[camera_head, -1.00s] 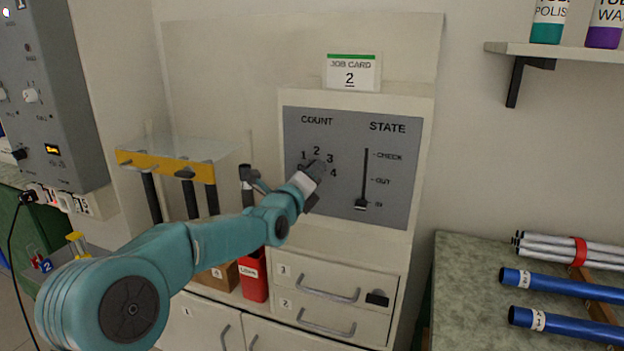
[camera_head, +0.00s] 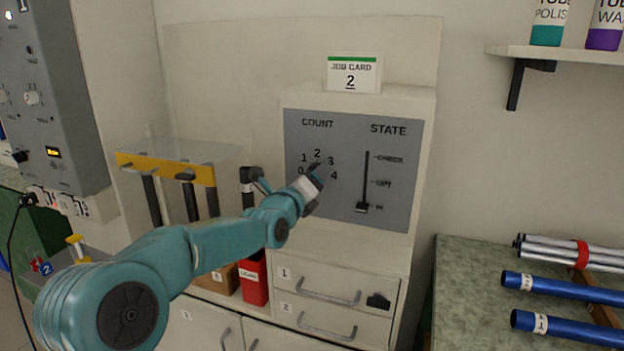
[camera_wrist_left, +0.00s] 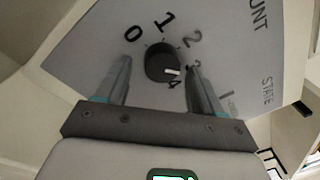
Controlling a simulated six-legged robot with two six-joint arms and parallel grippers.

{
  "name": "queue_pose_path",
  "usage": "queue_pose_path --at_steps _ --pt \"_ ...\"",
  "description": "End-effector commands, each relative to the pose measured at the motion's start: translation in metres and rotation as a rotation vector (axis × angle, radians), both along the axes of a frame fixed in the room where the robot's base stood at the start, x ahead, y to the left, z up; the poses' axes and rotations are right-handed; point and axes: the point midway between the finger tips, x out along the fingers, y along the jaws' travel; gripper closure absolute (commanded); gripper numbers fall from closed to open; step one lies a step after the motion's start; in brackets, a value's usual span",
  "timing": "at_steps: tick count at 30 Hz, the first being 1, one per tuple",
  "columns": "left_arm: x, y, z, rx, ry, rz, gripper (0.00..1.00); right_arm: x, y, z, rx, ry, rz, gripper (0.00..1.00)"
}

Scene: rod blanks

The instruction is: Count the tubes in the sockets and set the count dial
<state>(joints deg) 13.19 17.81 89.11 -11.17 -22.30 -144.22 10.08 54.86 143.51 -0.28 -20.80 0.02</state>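The count dial is a dark round knob (camera_wrist_left: 158,64) on the grey panel (camera_head: 300,225), ringed by numbers 0 to 4. In the left wrist view its white mark lies on the side of 3 and 4. My left gripper (camera_head: 317,182) is at the dial. Its fingers (camera_wrist_left: 158,72) stand apart on either side of the knob, with gaps showing. In the head view the gripper partly covers the dial. Dark upright tubes (camera_head: 191,202) stand below a rack with a yellow front (camera_head: 165,168); I cannot tell which are in sockets. My right gripper is not in view.
The STATE slider (camera_head: 362,208) is at the bottom, by IN. A job card (camera_head: 352,74) reading 2 stands on top. Drawers (camera_head: 328,292) and a red box (camera_head: 254,281) are below. Blue tubes (camera_head: 565,289) and silver tubes (camera_head: 570,250) lie on the right bench.

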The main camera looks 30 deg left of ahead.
Motion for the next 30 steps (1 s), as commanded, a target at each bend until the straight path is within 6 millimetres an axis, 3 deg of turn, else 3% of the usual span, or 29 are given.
queue_pose_path --at_steps 11,14,24,30 --pt "-0.007 0.0 0.001 0.001 -0.004 0.001 0.32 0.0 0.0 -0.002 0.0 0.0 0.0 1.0" --pt "-0.023 -0.003 0.0 0.001 -0.006 0.001 0.32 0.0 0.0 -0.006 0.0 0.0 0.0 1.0" --pt "-0.111 -0.019 -0.003 0.001 -0.006 0.001 0.32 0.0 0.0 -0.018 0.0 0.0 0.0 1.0" --pt "-0.147 -0.026 -0.003 0.001 -0.005 0.002 0.32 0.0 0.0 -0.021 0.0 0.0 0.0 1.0"
